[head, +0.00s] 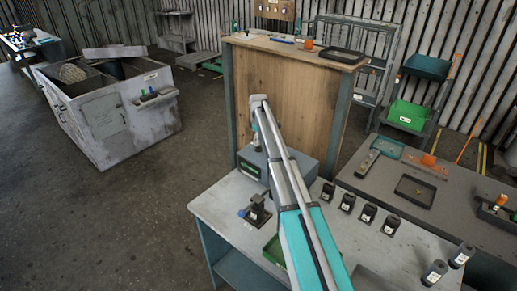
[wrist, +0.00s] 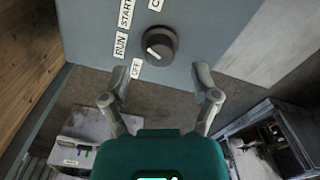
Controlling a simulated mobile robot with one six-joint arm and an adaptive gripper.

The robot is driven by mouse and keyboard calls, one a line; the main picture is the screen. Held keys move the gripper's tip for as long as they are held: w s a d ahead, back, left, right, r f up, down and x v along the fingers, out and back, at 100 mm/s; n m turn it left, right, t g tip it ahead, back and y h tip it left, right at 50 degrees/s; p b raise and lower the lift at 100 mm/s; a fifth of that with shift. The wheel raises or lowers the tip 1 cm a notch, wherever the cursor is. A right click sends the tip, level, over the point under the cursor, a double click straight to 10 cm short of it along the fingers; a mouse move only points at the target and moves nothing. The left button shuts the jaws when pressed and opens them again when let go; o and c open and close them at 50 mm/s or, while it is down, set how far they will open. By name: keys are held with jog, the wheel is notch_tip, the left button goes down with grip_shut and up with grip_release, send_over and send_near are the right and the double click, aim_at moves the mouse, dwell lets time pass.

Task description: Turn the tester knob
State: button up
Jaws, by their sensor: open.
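The tester knob (wrist: 165,42) is a round dark grey knob with a white pointer mark, on a grey panel in the wrist view. Its mark lies on the lower-left side, toward the OFF label (wrist: 137,68). The RUN label (wrist: 120,45) and START label (wrist: 126,13) are further left and up. My gripper (wrist: 158,73) is open and empty, its fingertips apart on either side below the knob, with no contact visible. In the head view the tester (head: 313,166) is a grey box on the bench, and my arm hides part of it; the knob cannot be made out there.
A small dark fixture (head: 257,211) stands on the light bench (head: 222,203) in front of the tester. Several black-and-white containers (head: 347,203) stand to the right. A tall wooden cabinet (head: 285,85) rises behind. Open floor lies to the left.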

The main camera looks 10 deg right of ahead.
aim_at(259, 147)
jog(key=shift+f+b, duration=1.1)
jog(key=shift+f, duration=0.3)
grip_shut()
jog(key=shift+m, duration=0.4)
jog(key=m, duration=0.8)
